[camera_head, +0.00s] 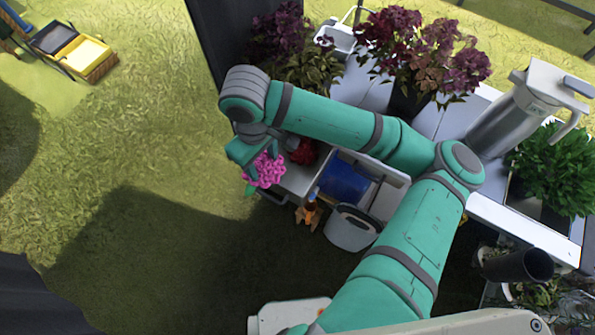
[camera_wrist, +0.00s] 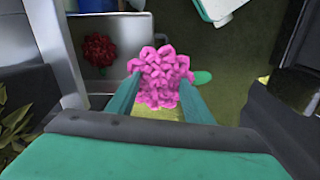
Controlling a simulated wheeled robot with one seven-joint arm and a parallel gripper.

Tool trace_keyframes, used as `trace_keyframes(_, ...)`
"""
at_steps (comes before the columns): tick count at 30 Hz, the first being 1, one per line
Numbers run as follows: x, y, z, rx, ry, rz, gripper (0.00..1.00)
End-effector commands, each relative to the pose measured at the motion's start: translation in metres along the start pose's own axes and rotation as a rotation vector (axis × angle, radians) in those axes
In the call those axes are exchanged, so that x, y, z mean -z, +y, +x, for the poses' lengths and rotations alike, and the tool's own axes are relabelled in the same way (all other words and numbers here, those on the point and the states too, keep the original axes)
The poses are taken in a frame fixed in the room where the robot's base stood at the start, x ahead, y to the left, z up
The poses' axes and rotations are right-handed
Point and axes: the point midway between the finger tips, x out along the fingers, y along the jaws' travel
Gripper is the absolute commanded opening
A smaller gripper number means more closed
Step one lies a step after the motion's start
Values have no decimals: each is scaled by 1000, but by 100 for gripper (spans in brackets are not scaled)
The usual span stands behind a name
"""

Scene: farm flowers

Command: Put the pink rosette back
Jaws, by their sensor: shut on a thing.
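The pink rosette (camera_head: 265,170) is a bright pink cluster at the end of my arm in the head view. My gripper (camera_wrist: 155,98) is shut on the pink rosette, which also shows large between its two green fingers in the wrist view (camera_wrist: 160,72). A green tip shows at the rosette's right side in the wrist view. The rosette is held near the left end of a white table (camera_head: 292,183); its exact height cannot be told. A dark red rosette (camera_head: 303,151) rests on the table's left end, and it also shows in the wrist view (camera_wrist: 100,50).
A blue container (camera_head: 343,183) and a white bin (camera_head: 352,228) are right of the rosette. Potted purple flowers (camera_head: 422,52), a steel jug (camera_head: 522,108) and a green plant (camera_head: 555,165) line the table. Open grass lies to the left.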

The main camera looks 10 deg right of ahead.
Motion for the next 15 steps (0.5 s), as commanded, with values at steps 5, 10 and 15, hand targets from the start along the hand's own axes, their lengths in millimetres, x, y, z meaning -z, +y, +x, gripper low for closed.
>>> trace_keyframes(5, 13, 28, 29, 10, 17, 32, 25)
trace_keyframes(10, 19, 59, 65, 8, 17, 58, 25)
trace_keyframes(15, 18, 78, 94, 5, 3, 72, 25)
